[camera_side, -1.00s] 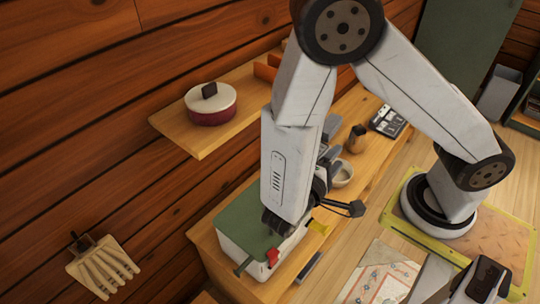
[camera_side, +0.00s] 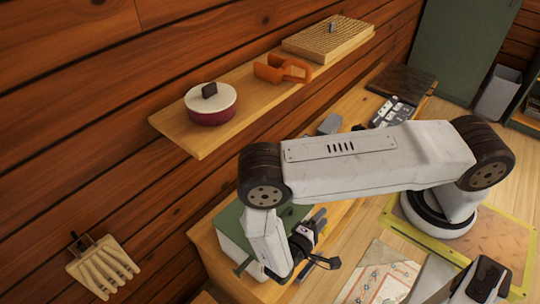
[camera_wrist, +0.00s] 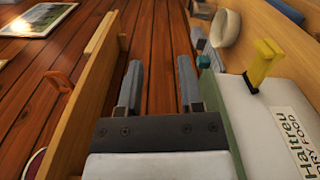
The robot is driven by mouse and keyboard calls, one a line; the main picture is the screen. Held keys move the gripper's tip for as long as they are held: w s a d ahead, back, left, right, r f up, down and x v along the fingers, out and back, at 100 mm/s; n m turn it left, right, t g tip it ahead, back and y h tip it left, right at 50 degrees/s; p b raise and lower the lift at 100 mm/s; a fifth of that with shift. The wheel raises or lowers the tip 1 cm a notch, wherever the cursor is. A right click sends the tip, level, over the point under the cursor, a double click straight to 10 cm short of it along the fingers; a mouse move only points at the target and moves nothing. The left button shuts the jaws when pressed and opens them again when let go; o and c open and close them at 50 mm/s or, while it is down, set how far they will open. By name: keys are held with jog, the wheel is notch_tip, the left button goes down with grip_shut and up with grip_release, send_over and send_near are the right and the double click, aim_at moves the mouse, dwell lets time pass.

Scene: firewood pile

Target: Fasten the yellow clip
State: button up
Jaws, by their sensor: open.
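The yellow clip (camera_wrist: 262,62) sticks out from the white labelled side of a food box (camera_wrist: 262,125) in the wrist view, right of my gripper. Its two parts look splayed apart from the box, though I cannot tell exactly. The box has a green lid (camera_wrist: 215,112), whose top (camera_side: 228,222) also shows in the side view. My gripper (camera_wrist: 158,85) is open and empty, its fingers left of the lid edge and apart from the clip. In the side view my gripper (camera_side: 308,240) is beside the box and hides most of the clip.
A wooden shelf (camera_side: 185,138) above holds a red-and-white pot (camera_side: 210,104), an orange holder (camera_side: 283,70) and a ribbed board (camera_side: 328,38). Wooden tools (camera_side: 103,267) hang on the plank wall.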

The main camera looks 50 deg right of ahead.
aim_at(323, 234)
notch_tip(323, 234, down, 14)
jog(key=shift+r, duration=0.1)
jog(key=shift+d, duration=0.1)
jog(key=d, duration=0.7)
jog(key=shift+d, duration=0.3)
dwell(0.4)
grip_shut()
dwell(1.4)
